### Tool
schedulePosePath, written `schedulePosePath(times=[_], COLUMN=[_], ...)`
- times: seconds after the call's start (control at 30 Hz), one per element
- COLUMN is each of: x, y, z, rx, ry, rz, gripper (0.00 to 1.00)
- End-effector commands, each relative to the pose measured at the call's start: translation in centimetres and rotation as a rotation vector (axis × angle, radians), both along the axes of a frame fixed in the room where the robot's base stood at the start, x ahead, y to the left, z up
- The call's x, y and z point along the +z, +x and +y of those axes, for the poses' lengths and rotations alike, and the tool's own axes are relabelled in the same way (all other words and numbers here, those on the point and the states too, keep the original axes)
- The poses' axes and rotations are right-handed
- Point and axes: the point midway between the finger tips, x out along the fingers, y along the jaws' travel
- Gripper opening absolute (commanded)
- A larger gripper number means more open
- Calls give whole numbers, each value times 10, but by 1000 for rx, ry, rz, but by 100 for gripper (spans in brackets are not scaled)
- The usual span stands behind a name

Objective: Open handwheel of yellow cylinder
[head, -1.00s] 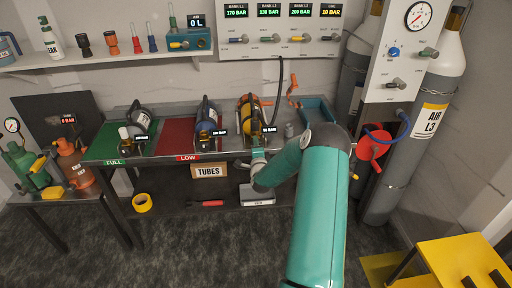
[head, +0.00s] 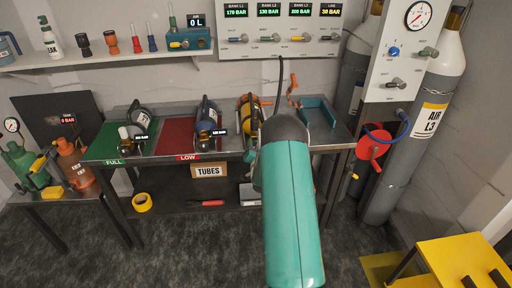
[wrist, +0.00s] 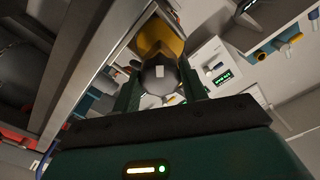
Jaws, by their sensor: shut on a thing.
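The yellow cylinder (head: 243,110) lies on the bench right of the blue cylinder. My arm covers its near end in the head view. In the wrist view the yellow cylinder (wrist: 158,38) shows just beyond a dark round handwheel (wrist: 158,73) with a pale square on its face. My gripper (wrist: 160,86) has one finger on each side of the handwheel and is shut on it. In the head view my gripper is hidden behind my arm.
A blue cylinder (head: 207,118) lies on the red mat (head: 172,136), and a dark cylinder (head: 138,120) on the green mat (head: 105,147). A teal tray (head: 319,112) is at the bench's right. The gauge panel (head: 283,48) hangs above.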

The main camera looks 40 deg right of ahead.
Motion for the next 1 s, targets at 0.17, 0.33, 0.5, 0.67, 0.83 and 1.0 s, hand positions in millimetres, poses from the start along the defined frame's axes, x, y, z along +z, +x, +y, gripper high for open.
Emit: schedulePosePath(times=[0.17, 0.33, 0.5, 0.67, 0.83, 1.0], x=[1, 0, 0, 0, 0, 0], y=[1, 1, 1, 1, 0, 0], z=[1, 1, 0, 0, 0, 0], rx=[2, 2, 2, 2, 2, 2], ry=[-140, -273, -406, -531, -664, -798], rz=[94, 185, 276, 361, 453, 543], gripper=[20, 20, 20, 20, 20, 20])
